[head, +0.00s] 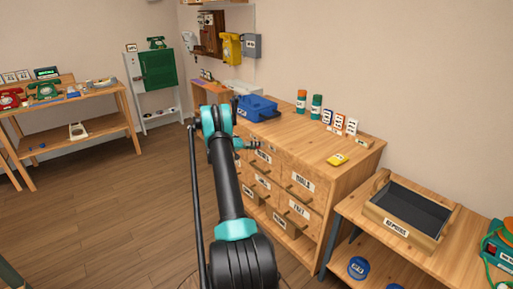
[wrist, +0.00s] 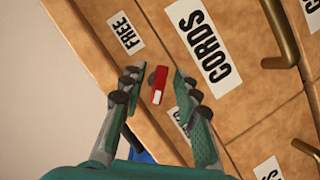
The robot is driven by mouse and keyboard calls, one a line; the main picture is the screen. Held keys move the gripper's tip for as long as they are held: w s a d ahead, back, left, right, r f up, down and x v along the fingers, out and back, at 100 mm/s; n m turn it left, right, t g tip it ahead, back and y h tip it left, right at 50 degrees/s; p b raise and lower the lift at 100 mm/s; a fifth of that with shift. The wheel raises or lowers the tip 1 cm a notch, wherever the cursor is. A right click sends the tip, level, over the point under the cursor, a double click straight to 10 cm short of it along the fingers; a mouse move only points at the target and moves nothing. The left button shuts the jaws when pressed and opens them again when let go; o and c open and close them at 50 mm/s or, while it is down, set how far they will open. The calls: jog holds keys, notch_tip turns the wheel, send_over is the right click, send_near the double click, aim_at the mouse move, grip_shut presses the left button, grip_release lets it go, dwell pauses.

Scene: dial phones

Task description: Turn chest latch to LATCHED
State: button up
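The chest latch (wrist: 160,78) is a small red bar with a white end, on the wooden chest front in the wrist view. A FREE label (wrist: 126,32) is above left of it. Another label (wrist: 180,121) below right is mostly hidden by my finger. My gripper (wrist: 157,88) is open, with one finger on each side of the latch. A gap shows on both sides; I cannot tell its depth from the latch. In the head view, my gripper (head: 252,144) is at the far left end of the chest (head: 352,155), and the latch is not visible there.
The CORDS label (wrist: 205,40) and brass drawer handles (wrist: 283,45) are right of the latch. A bench with a tray (head: 408,212) stands right. The left floor is clear.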

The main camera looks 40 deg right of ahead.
jog(key=v, duration=1.2)
jog(key=shift+w+f, duration=0.1)
jog(key=s+a+r+n+t+y, duration=0.25)
jog(key=s+a+r, duration=0.25)
jog(key=s+a, duration=0.35)
jog(key=s+a+r+n+t+y, duration=0.2)
jog(key=s+a+r+n+y, duration=0.2)
jog(key=s+a+r, duration=0.45)
jog(key=s+a+f+n+t+y, duration=0.1)
jog(key=s+a+f+n+y, duration=0.1)
jog(key=s+a, duration=0.9)
jog(key=s+a+f+n+t+y, duration=0.1)
jog(key=s+a+f+y, duration=0.4)
jog(key=s+a, duration=0.6)
jog(key=s+n+y, duration=0.1)
jog(key=s, duration=0.3)
jog(key=shift+a+f+t, duration=0.2)
jog(key=shift+a+t, duration=0.05)
jog(key=shift+t, duration=0.1)
